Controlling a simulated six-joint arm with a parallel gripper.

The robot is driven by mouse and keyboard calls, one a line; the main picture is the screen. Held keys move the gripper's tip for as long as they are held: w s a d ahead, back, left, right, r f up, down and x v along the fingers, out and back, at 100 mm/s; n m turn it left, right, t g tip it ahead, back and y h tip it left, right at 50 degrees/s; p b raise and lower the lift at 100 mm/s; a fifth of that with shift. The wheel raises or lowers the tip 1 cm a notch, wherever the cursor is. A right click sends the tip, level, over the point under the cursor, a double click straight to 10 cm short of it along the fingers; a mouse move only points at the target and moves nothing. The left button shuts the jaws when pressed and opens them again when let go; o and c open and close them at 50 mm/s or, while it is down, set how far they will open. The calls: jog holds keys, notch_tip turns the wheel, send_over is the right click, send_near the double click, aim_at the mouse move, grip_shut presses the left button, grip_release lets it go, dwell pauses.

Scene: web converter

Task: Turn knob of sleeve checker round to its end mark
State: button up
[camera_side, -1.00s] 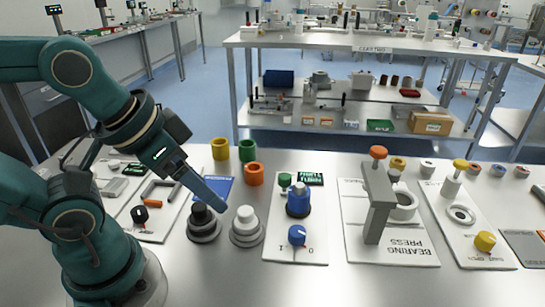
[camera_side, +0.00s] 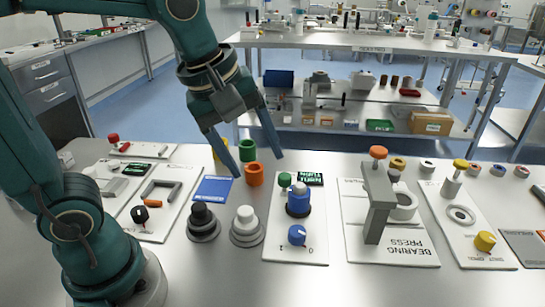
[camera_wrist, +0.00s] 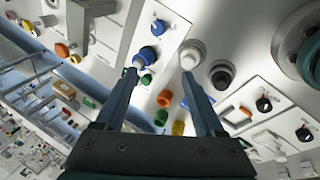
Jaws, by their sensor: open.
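A white panel (camera_side: 275,245) near the middle of the bench carries a blue knob (camera_side: 297,235) with a pale pointer line, between marks 0 and 1. Behind the knob stand a blue sleeve-like cylinder (camera_side: 298,203), a green knob (camera_side: 285,180) and a small display (camera_side: 309,179). I cannot read a sleeve checker label. In the wrist view the blue knob (camera_wrist: 158,27) is beyond the fingertips, with the blue cylinder (camera_wrist: 147,55) nearer the left finger. My gripper (camera_side: 259,166) is open and empty, above the bench behind and left of that panel; it also shows in the wrist view (camera_wrist: 158,74).
White (camera_side: 246,225) and black (camera_side: 203,222) stepped pieces stand left of the panel. An orange cup (camera_side: 254,175) and green cup (camera_side: 248,150) are behind. A bearing press (camera_side: 378,200) rises to the right. A left panel has a black knob (camera_side: 140,214).

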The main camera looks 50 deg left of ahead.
aim_at(297, 230)
jog(key=w+d+f+n+g, duration=0.1)
jog(key=w+f, duration=0.1)
jog(key=f, duration=0.3)
jog(key=w+d+f+n+g, duration=0.1)
jog(key=w+f+n, duration=0.1)
jog(key=f, duration=0.3)
jog(key=w+d+f+n+g, duration=0.1)
jog(key=w+d+f+g, duration=0.1)
jog(key=f, duration=0.3)
jog(key=shift+w+n, duration=0.2)
jog(key=shift+n, duration=0.1)
jog(key=shift+f, duration=0.75)
grip_shut()
